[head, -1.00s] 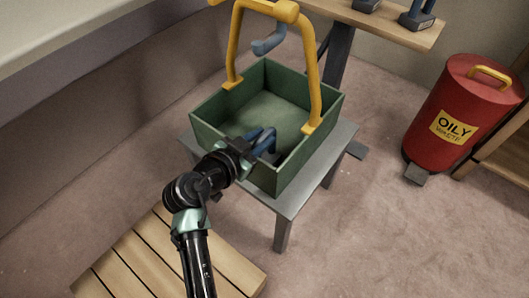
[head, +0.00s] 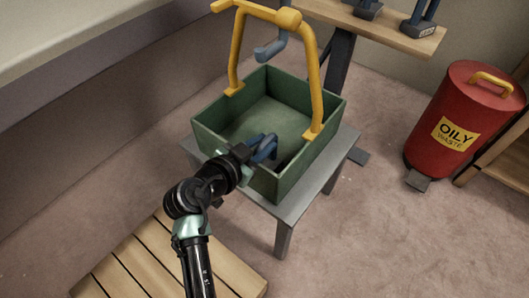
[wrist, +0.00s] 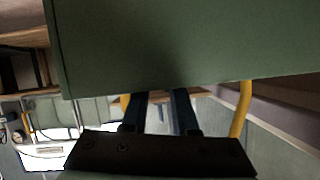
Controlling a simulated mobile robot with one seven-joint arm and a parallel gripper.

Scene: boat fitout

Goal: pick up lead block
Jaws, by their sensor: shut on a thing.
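My gripper (head: 264,148) reaches over the near wall of the green open bin (head: 215,105). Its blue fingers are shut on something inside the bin. A small dark patch (head: 284,165) shows beside the fingers in the bin's near corner. I take it for the lead block, but its shape is mostly hidden. In the wrist view the two dark blue fingers (wrist: 161,112) run behind the green bin wall (wrist: 170,45), which hides their tips and what they hold.
The bin stands on a grey table (head: 285,210). A red oily waste can (head: 465,110) stands right. Wooden slats (head: 150,255) lie front left. A wooden shelf (head: 385,32) is behind.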

